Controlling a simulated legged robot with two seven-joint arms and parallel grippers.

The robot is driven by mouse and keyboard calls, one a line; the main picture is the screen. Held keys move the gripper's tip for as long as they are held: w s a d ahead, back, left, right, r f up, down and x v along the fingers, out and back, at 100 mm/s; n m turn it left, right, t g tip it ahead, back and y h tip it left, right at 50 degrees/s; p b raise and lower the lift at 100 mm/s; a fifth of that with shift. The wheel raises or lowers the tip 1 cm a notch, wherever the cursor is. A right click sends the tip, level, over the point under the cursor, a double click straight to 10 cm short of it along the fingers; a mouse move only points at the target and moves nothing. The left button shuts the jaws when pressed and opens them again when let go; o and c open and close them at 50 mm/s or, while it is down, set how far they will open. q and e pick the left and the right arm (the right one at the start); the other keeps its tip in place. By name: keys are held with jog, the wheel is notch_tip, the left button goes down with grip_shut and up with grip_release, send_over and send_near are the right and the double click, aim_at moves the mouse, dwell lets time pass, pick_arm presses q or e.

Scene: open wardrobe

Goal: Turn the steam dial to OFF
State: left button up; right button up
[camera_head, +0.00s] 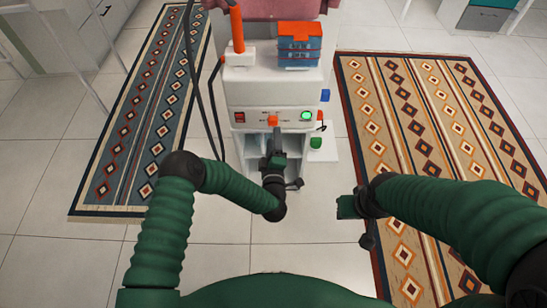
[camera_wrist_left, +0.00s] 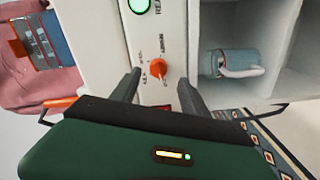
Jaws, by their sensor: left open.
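The steam dial (camera_head: 272,120) is a small orange knob on the front panel of a white appliance (camera_head: 262,94). In the left wrist view the dial (camera_wrist_left: 156,69) has small printed labels around it, too small to read surely. My left gripper (camera_head: 275,134) is open right at the dial. In the left wrist view its two dark fingers (camera_wrist_left: 158,80) stand on either side of the dial; contact cannot be told. My right gripper (camera_head: 348,207) hangs over the floor to the right, away from the appliance; its jaw opening is unclear.
A red switch (camera_head: 240,117) and a lit green light (camera_head: 306,115) flank the dial. Blue boxes with an orange lid (camera_head: 299,42) and an orange-handled item (camera_head: 237,30) stand on top. Below are open compartments, one holding a grey-blue mug (camera_wrist_left: 222,64). Rugs lie on both sides.

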pick_arm(q)
jog(key=s+p, duration=0.1)
jog(key=s, duration=1)
jog(key=shift+p, duration=0.35)
jog(key=w+d+r+m+g+h, duration=0.1)
jog(key=w+r+m+g+h, duration=0.1)
jog(key=w+m+g+h, duration=0.45)
jog(key=s+a+r+m+g+y, duration=0.2)
jog(key=s+a+m+y, duration=0.1)
jog(key=s+a+m, duration=0.25)
jog(key=s+a+r+m+g+y, duration=0.1)
jog(key=s+a+r+g+y, duration=0.15)
jog(key=s+a, duration=0.65)
jog(key=s+a+r+m+g+y, duration=0.1)
jog(key=s+a+r+g, duration=0.3)
jog(key=s+a, duration=0.45)
jog(key=w+d+r+p+v, duration=0.1)
jog(key=w+d+p+v, duration=0.1)
jog(key=p+v, duration=1.6)
jog(key=shift+w+p, duration=0.45)
jog(key=shift+w, duration=0.25)
